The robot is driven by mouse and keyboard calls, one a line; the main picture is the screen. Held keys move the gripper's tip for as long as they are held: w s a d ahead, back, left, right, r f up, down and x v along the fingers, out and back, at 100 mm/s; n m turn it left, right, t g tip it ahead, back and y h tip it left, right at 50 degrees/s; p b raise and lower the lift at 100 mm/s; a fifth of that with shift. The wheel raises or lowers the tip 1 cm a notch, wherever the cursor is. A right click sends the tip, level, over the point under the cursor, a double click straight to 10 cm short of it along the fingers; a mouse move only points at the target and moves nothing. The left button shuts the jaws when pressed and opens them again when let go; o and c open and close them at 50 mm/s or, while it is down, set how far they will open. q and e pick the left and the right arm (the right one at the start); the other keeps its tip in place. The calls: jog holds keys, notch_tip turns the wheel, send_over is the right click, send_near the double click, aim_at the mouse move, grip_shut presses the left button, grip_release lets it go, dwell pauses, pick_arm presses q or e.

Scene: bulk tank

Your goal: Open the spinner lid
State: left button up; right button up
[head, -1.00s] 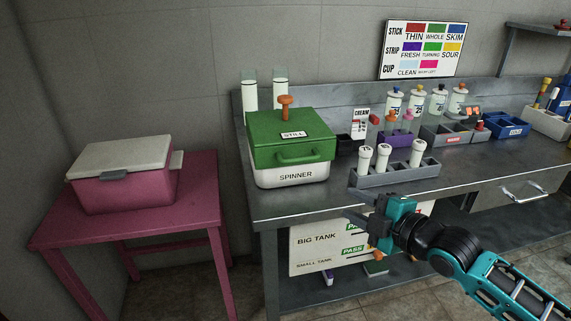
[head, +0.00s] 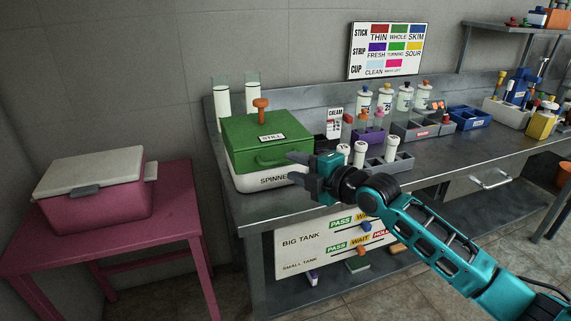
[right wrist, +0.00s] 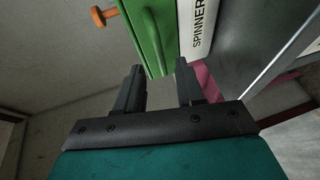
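The spinner (head: 256,184) is a white box with a closed green lid (head: 243,131) on the steel bench. The lid has a front handle (head: 281,157), an orange knob (head: 261,104) and a label reading STILL. My right gripper (head: 297,171) is in front of the spinner's right front corner, fingers pointing left. In the right wrist view its two fingers (right wrist: 160,85) are apart with nothing between them. The green lid (right wrist: 150,35) and the SPINNER label lie just beyond the fingertips; contact is not clear. My left gripper is not in view.
A rack (head: 388,163) with white-capped tubes stands just right of the spinner, partly behind my right gripper. A pink table (head: 179,190) with a pink cooler (head: 96,200) is to the left. Bottles and bins line the back of the bench. Air above the lid is clear.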

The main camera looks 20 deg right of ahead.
aim_at(283, 162)
jog(key=shift+x, duration=2)
grip_shut()
